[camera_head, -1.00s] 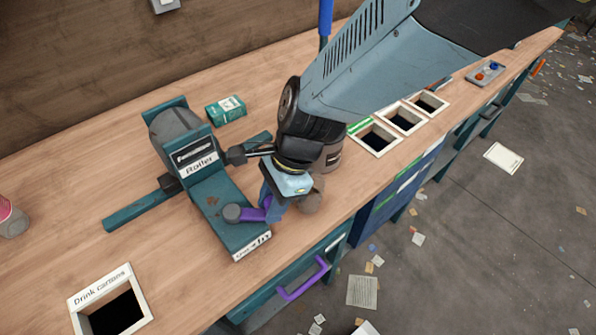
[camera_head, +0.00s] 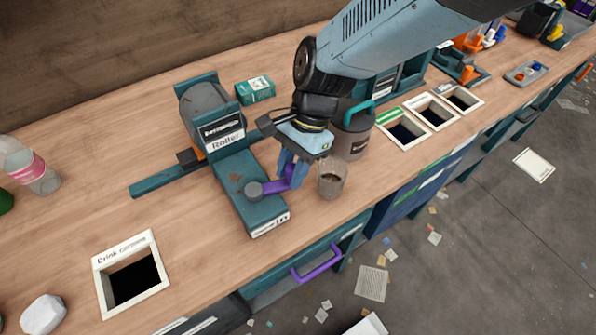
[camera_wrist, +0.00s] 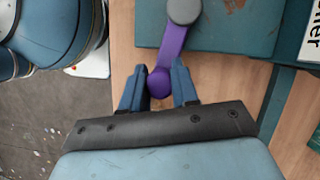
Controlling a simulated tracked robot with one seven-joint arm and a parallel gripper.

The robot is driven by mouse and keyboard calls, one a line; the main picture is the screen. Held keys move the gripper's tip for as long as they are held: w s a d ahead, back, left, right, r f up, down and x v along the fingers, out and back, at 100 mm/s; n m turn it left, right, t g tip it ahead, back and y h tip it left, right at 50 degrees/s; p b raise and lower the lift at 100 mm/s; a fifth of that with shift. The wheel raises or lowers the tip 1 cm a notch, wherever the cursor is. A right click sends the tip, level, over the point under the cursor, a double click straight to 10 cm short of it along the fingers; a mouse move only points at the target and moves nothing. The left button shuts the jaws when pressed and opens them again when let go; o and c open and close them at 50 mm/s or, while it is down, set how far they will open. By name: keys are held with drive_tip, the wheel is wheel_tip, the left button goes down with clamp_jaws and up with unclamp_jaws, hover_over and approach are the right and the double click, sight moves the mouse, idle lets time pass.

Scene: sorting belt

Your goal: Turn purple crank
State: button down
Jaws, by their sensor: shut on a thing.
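The purple crank (camera_head: 283,185) sits on the teal base of the roller machine (camera_head: 236,177), at its front right. Its arm runs from a round grey pivot to the right and slightly back. In the wrist view, the purple arm (camera_wrist: 173,43) leads from the grey pivot down to a round purple knob (camera_wrist: 159,83). My gripper (camera_head: 291,177) reaches down at the crank's outer end. In the wrist view, my gripper's blue fingers (camera_wrist: 159,92) stand on both sides of the knob and are shut on it. My fingers partly hide the crank's outer end in the head view.
A clear cup with brown contents (camera_head: 332,180) stands close right of my gripper, with a grey canister (camera_head: 350,138) behind it. A green box (camera_head: 256,90) is behind the roller. Bin openings lie at the right and a drink cartons opening (camera_head: 102,262) at front left.

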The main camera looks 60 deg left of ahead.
drive_tip(key=s+a+n+t+h, duration=0.1)
drive_tip(key=a+n+t+h, duration=0.1)
drive_tip(key=a+n, duration=0.4)
drive_tip(key=shift+n+h, duration=0.4)
drive_tip(key=shift+n, duration=1.1)
drive_tip(key=shift+a, duration=0.1)
drive_tip(key=c, duration=0.8)
unclamp_jaws()
drive_tip(key=shift+c, duration=0.2)
drive_tip(key=shift+r, duration=0.1)
drive_tip(key=v, duration=1.3)
drive_tip(key=shift+r, duration=0.3)
drive_tip(key=shift+a, duration=0.1)
